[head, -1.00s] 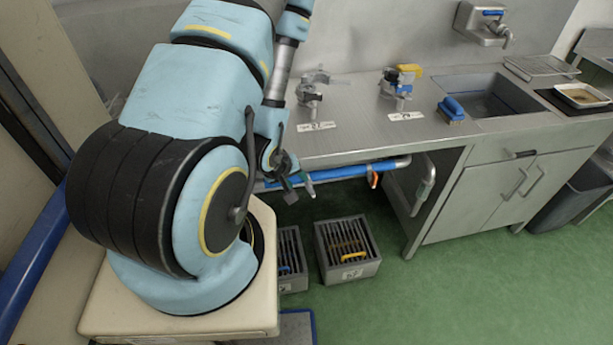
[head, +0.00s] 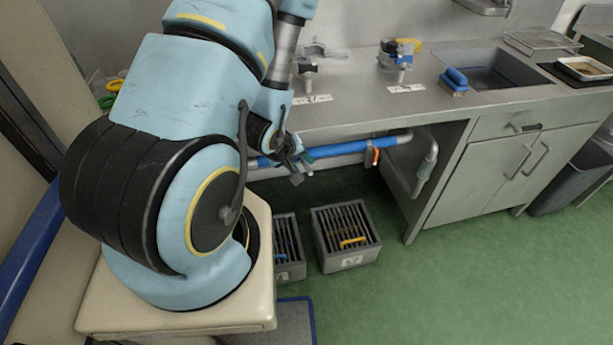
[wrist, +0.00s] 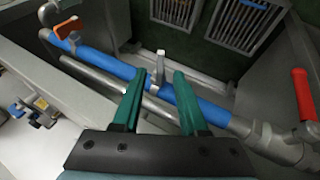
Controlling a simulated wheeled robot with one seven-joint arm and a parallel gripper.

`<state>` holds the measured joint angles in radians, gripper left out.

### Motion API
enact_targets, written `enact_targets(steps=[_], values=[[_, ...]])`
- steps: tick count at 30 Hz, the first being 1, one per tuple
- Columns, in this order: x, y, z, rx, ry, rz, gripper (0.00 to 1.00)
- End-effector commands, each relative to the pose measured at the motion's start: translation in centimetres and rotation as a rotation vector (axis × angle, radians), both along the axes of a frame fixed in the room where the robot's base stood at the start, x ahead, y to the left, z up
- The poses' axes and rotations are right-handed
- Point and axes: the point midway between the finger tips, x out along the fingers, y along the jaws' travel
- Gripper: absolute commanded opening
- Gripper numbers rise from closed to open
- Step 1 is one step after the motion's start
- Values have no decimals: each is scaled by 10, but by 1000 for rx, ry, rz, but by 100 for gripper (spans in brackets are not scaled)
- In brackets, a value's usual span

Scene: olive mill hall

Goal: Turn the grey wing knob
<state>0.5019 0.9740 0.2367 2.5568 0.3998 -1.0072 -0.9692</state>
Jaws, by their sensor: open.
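The grey wing knob (wrist: 160,66) stands on the blue pipe (wrist: 110,66) under the counter, its flat wing upright in the wrist view. My gripper (wrist: 160,82) has two green fingers, open and apart, with the knob seen in the gap just beyond their tips. I see no contact, and the exact distance is unclear. In the head view my gripper (head: 300,170) is beside the blue pipe (head: 350,148), below the counter's front edge. The knob cannot be made out there, near my gripper.
An orange handle (head: 375,156) sits farther along the pipe. A red handle (wrist: 303,92) is at the right in the wrist view. A slatted crate (head: 345,237) stands on the floor below. The counter (head: 350,105) overhangs and carries fixtures.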

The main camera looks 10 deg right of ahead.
Motion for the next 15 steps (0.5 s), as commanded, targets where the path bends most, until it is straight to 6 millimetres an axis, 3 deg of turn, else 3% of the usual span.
enact_targets(steps=[1, 3, 15], values=[[5, -5, -15, 1, -1, -4, 42], [10, -9, -25, 2, -1, -4, 42], [22, -18, -42, 1, 1, 0, 42]])
